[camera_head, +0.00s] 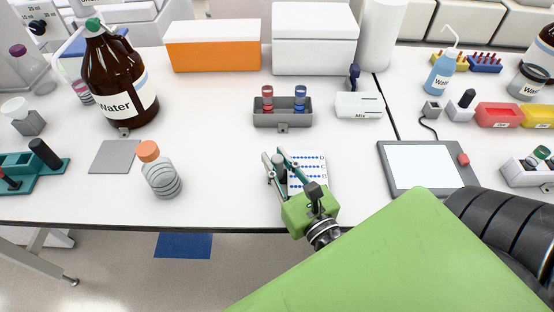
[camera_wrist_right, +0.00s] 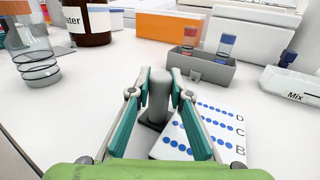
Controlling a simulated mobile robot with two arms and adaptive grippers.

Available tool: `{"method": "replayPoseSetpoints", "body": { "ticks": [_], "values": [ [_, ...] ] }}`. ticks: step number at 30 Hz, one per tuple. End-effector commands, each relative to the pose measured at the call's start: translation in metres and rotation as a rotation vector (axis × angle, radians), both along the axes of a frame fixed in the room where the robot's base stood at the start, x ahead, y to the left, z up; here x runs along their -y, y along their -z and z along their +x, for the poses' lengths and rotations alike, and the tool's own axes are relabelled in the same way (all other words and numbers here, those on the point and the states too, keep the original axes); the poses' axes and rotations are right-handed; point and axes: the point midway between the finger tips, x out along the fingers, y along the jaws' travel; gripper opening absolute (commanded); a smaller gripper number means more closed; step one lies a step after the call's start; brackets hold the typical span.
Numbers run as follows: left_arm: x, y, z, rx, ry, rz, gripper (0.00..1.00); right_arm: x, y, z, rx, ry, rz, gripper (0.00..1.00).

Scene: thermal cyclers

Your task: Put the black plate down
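My right gripper (camera_head: 275,160) points away from me over the middle of the table. In the right wrist view its green-and-grey fingers (camera_wrist_right: 160,85) press on both sides of an upright grey post (camera_wrist_right: 158,98). The post rises from a small dark grey base, the only piece there that could be the black plate (camera_wrist_right: 150,118). A white card with rows of blue dots and letters (camera_wrist_right: 205,135) lies right beside the base. The card also shows in the head view (camera_head: 308,170). Whether the base touches the table is hard to tell. My left gripper is not in view.
A grey rack with red and blue tubes (camera_head: 283,116) and a white Mix device (camera_head: 360,105) stand behind. An orange-capped bottle (camera_head: 160,172) and flat grey square (camera_head: 116,157) are to the left; a screen device (camera_head: 427,166) is to the right. White tabletop (camera_head: 225,165) left of the gripper is clear.

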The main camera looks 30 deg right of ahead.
Motion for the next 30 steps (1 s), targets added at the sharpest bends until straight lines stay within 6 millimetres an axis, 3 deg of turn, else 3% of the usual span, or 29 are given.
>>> {"method": "replayPoseSetpoints", "body": {
  "ticks": [14, 20, 30],
  "values": [
    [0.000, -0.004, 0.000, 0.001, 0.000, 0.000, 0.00, 0.000, -0.005, 0.000, -0.001, 0.000, 0.001, 0.34],
    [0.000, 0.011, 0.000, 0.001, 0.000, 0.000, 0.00, -0.002, 0.002, -0.024, -0.005, 0.000, 0.001, 0.34],
    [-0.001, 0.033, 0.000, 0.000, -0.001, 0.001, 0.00, -0.006, 0.002, -0.080, -0.007, -0.001, -0.001, 0.34]
  ]
}}
